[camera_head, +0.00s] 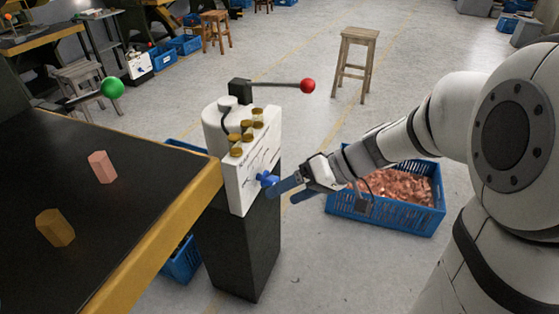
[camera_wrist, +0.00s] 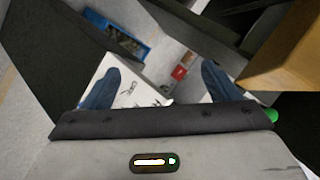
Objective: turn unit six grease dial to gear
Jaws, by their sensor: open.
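The white grease unit (camera_head: 235,150) stands on a dark pedestal beside the table in the head view, with several brass caps on top. Its blue dial (camera_head: 268,179) sticks out low on the front face; which mark it points to is too small to read. My gripper (camera_head: 287,190) is open, its blue fingers just right of the dial and very close to it. Whether they touch it, I cannot tell. In the wrist view the two blue fingers (camera_wrist: 160,76) are spread apart, with a white marked panel (camera_wrist: 132,92) between and beyond them. The dial is not clear there.
A lever with a red ball (camera_head: 308,86) extends right from above the unit. The dark table (camera_head: 130,215) with a yellow edge is at left, holding a pink block (camera_head: 102,167) and a brass block (camera_head: 55,228). A blue crate (camera_head: 385,218) of copper pieces stands behind my gripper.

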